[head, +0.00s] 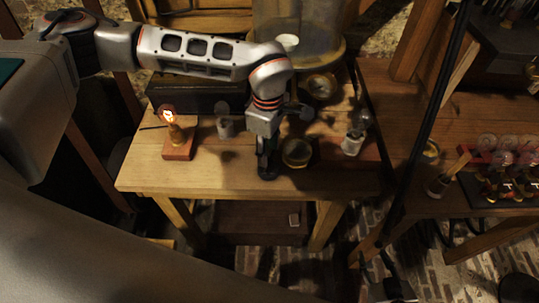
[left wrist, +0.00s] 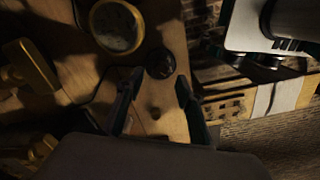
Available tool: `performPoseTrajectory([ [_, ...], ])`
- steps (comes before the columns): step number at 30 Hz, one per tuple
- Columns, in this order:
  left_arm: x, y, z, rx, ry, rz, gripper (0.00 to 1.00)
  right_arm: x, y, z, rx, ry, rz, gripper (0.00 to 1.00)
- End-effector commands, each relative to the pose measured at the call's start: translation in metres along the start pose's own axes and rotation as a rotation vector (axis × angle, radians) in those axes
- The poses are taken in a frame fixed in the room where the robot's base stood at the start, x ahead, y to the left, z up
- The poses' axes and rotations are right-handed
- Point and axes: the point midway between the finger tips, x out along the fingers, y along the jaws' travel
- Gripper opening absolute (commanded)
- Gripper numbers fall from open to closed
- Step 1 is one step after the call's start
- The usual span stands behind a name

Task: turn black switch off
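In the left wrist view a small round black thing, which looks like the black switch (left wrist: 160,63), sits on the wooden table near its edge. My left gripper (left wrist: 160,80) has its two dark fingers apart, with the black thing just beyond and between the tips. In the head view my left gripper (head: 267,170) points down near the table's front edge and hides that spot. I cannot tell whether the fingers touch the switch. My right gripper is not in view.
A brass-rimmed round dish (head: 297,152) stands close to the right of my left gripper. A glowing bulb on a wooden block (head: 178,148) is at the left. Another bulb (head: 354,141) stands at the right. A large glass jar (head: 300,25) is behind.

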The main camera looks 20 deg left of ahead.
Motion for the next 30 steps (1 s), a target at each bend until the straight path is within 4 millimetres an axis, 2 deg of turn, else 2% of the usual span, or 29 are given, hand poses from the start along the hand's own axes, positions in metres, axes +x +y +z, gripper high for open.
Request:
performPoseTrajectory([
  [6, 0.027, -0.001, 0.001, -0.001, -0.002, -0.003, 0.37, -0.002, 0.006, 0.005, 0.001, -0.016, 0.011, 0.37],
  [18, 0.035, 0.0, 0.001, 0.0, -0.002, 0.0, 0.37, -0.002, 0.005, 0.007, 0.003, -0.02, 0.009, 0.37],
  [22, 0.034, 0.0, 0.001, 0.0, -0.002, 0.0, 0.03, -0.002, 0.004, 0.007, 0.003, -0.02, 0.008, 0.37],
  [23, 0.034, 0.0, 0.001, 0.0, -0.002, 0.0, 0.0, -0.002, 0.004, 0.007, 0.003, -0.02, 0.008, 0.37],
  [30, 0.034, -0.001, 0.001, -0.007, -0.002, -0.001, 0.0, -0.002, 0.003, 0.008, 0.003, -0.02, 0.007, 0.37],
])
